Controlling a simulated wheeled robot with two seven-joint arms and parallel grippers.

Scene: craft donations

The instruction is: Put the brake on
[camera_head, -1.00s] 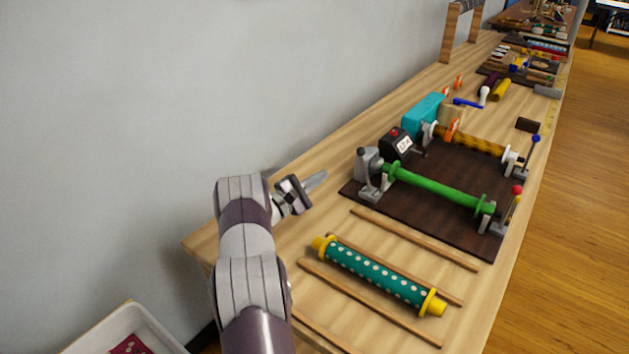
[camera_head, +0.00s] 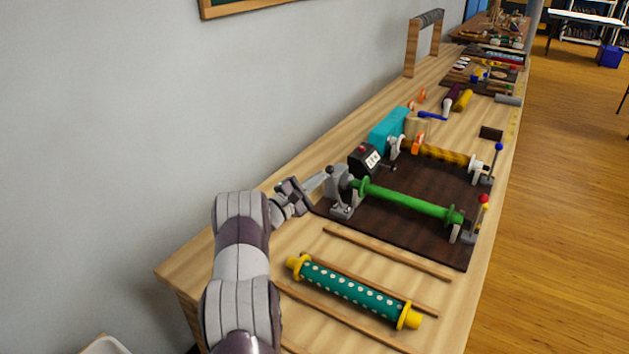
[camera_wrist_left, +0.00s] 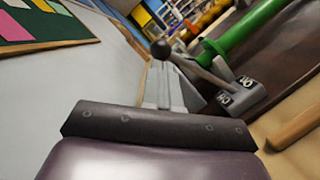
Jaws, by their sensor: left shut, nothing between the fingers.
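A grey lever with a black ball knob stands on a grey bracket (camera_head: 342,206) at the left end of the green roller (camera_head: 410,202). I cannot read the labels surely. My left gripper (camera_head: 318,182) is shut and empty, just left of the bracket and close to the knob. I cannot tell whether it touches. My right gripper is in no view.
A red-knobbed lever (camera_head: 482,205) and a blue-knobbed lever (camera_head: 497,155) stand at the rollers' right ends. A black counter box (camera_head: 366,160) and teal box (camera_head: 390,129) sit behind the bracket. A dotted teal roller (camera_head: 350,288) lies in front. The wall is close on the left.

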